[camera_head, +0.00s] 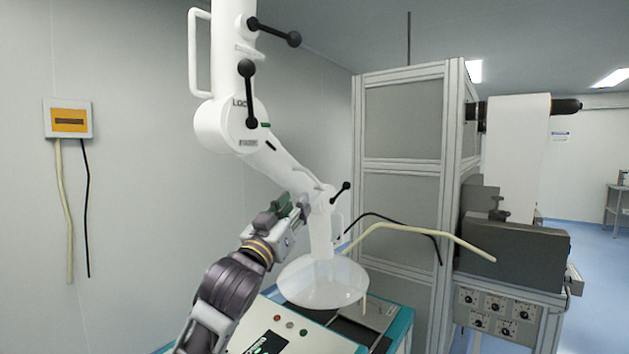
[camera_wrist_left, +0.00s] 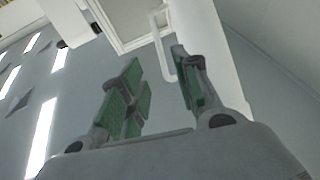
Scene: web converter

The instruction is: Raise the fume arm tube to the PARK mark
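The white fume arm tube (camera_head: 286,170) slants down right from a round joint (camera_head: 228,124) to a lower joint with a short vertical piece and a clear hood (camera_head: 323,283). Black-knobbed levers sit at the joints. Small lettering beside the upper joint starts "LO"; I cannot read a PARK mark. My left gripper (camera_head: 291,210) is just left of the tube's lower end; contact is unclear. In the left wrist view its green-padded fingers (camera_wrist_left: 157,97) are apart, with nothing visible gripped. A white tube (camera_wrist_left: 206,50) passes behind the right finger. My right gripper is out of view.
Below the hood is a bench with teal edges and a control panel (camera_head: 283,338). A framed grey cabinet (camera_head: 403,118) stands right of the arm, with a dark machine (camera_head: 515,262) beyond. A white loop handle (camera_head: 194,52) is on the upper column.

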